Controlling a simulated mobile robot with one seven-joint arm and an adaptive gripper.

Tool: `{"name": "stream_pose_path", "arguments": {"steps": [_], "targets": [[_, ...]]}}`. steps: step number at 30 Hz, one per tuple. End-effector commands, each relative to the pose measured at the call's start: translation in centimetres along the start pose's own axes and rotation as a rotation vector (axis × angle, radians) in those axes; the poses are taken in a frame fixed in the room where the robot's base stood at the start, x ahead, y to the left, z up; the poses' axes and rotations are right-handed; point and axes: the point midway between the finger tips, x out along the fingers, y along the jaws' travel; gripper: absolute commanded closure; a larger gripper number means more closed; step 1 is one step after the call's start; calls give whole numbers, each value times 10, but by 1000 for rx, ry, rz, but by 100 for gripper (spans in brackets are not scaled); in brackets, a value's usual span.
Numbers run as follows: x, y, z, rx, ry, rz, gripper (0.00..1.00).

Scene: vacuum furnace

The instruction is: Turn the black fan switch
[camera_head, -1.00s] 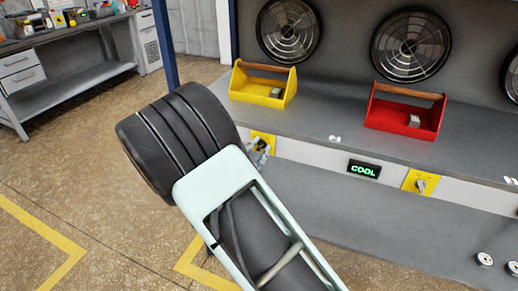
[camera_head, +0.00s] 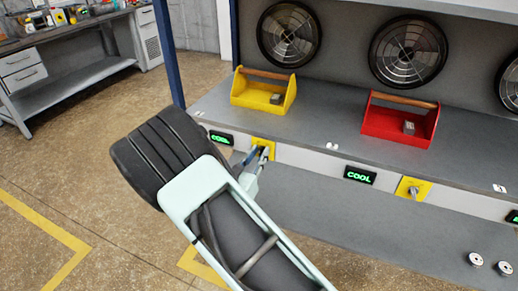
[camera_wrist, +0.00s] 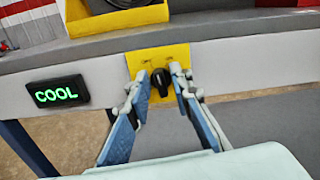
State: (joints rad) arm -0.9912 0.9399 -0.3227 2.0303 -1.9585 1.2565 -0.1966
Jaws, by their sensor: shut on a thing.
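The black fan switch (camera_wrist: 161,81) is a small knob on a yellow plate (camera_wrist: 143,65), set in the light front panel of the bench. My gripper (camera_wrist: 157,77) has its two slim fingers on either side of the knob, shut on it. In the head view my gripper (camera_head: 262,153) meets the left yellow plate (camera_head: 258,141), and the knob is hidden there. A green-lit COOL display (camera_wrist: 57,92) is left of the switch; it also shows in the head view (camera_head: 221,138).
A yellow toolbox (camera_head: 246,91) and a red toolbox (camera_head: 385,124) stand on the bench above. Another COOL display (camera_head: 360,175) and another yellow switch plate (camera_head: 405,186) are to the right. A grey lower shelf (camera_head: 350,220) extends below the panel.

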Motion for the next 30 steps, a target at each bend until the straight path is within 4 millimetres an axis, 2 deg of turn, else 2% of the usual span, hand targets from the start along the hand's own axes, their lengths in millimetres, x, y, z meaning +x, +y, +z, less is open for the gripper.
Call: {"name": "stream_pose_path", "arguments": {"steps": [6,15,30], "targets": [[0,1,2,-183,1,1,100],[-1,2,1,-351,1,1,100],[0,2,-1,-422,1,1,100]]}}
